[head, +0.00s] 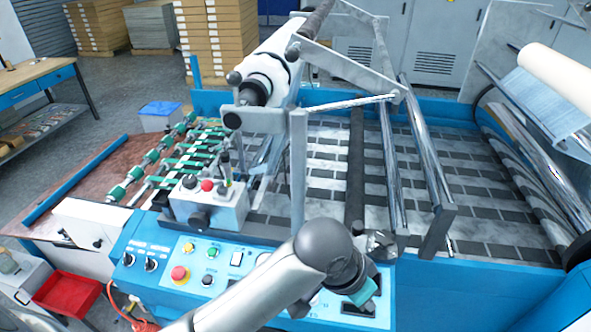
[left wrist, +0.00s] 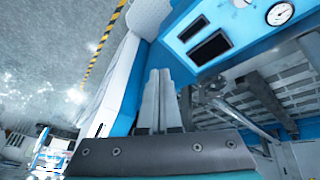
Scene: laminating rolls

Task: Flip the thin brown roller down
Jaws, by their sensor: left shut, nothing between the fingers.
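A thin dark roller (head: 355,165) runs lengthwise low over the machine bed in the head view. Another thin dark roller (head: 316,18) sits raised at the top of the frame, by the grey bracket arms. Neither looks clearly brown, so I cannot tell which is the thin brown roller. My right gripper is not in view.
Chrome rollers (head: 425,150) lie right of the low dark roller. A grey upright bracket (head: 298,170) stands left of it. The blue control panel (head: 185,262) with buttons lies in front. A large white roll (head: 560,78) is at the right. A gauge (left wrist: 280,13) shows in the wrist view.

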